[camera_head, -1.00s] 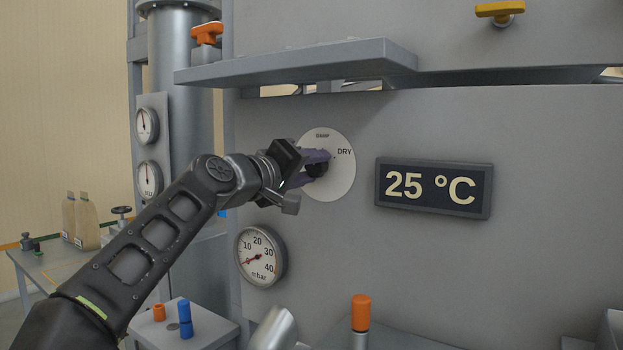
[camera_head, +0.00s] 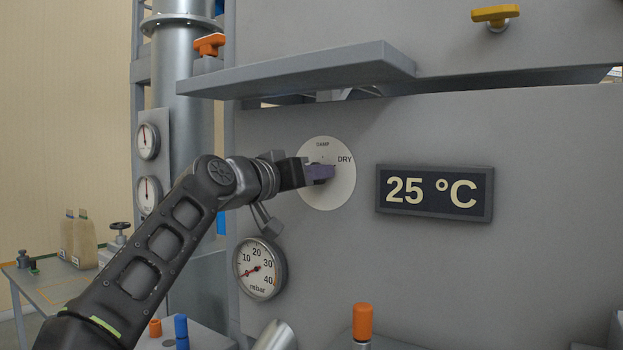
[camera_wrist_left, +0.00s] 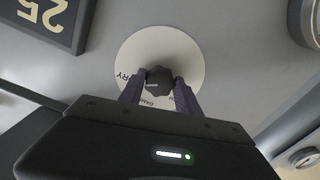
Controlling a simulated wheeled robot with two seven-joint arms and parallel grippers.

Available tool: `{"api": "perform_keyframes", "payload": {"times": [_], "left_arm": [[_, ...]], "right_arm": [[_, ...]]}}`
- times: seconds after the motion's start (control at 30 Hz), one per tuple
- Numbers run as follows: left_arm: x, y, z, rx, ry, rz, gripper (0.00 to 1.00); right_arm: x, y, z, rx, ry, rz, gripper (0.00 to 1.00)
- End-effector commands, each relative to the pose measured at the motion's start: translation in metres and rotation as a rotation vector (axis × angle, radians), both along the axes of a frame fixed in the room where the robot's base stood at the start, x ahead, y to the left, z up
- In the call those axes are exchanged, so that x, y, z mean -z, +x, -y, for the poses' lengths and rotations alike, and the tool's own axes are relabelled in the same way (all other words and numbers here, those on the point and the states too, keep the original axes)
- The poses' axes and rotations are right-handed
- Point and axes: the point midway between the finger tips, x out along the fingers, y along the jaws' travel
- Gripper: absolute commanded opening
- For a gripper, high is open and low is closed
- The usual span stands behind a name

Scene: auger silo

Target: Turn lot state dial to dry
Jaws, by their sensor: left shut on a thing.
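The lot state dial (camera_head: 340,196) is a round cream plate on the grey panel, with DAMP marked at its top and DRY at its upper right. Its dark knob is hidden behind my gripper in the head view. In the left wrist view the black knob (camera_wrist_left: 159,80) sits at the middle of the plate (camera_wrist_left: 185,55). My left gripper (camera_head: 324,173) has its purple fingers shut on the knob, one on each side. The knob's pointing direction cannot be made out clearly. My right gripper is not in view.
A 25 °C display (camera_head: 434,193) is right of the dial. A mbar gauge (camera_head: 260,270) is below left. A grey shelf (camera_head: 300,72) juts out above the dial. An orange-topped post (camera_head: 362,322) stands below.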

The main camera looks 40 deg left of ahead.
Motion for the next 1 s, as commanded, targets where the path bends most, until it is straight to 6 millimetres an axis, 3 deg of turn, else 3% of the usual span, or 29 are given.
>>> {"api": "perform_keyframes", "payload": {"times": [0.37,0.4,0.63,1.0], "left_arm": [[0.0029,0.0012,0.0005,0.002,0.008,-0.007,0.0],[0.0028,0.0012,0.0005,0.002,0.008,-0.007,0.42],[0.0015,0.0006,0.0002,0.001,0.007,-0.004,0.61],[0.0009,-0.0053,0.0001,0.0,0.006,0.0,0.61]], "right_arm": [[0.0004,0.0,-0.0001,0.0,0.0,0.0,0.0],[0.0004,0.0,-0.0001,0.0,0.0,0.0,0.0],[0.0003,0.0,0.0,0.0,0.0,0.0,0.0],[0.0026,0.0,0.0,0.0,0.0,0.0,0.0]]}}
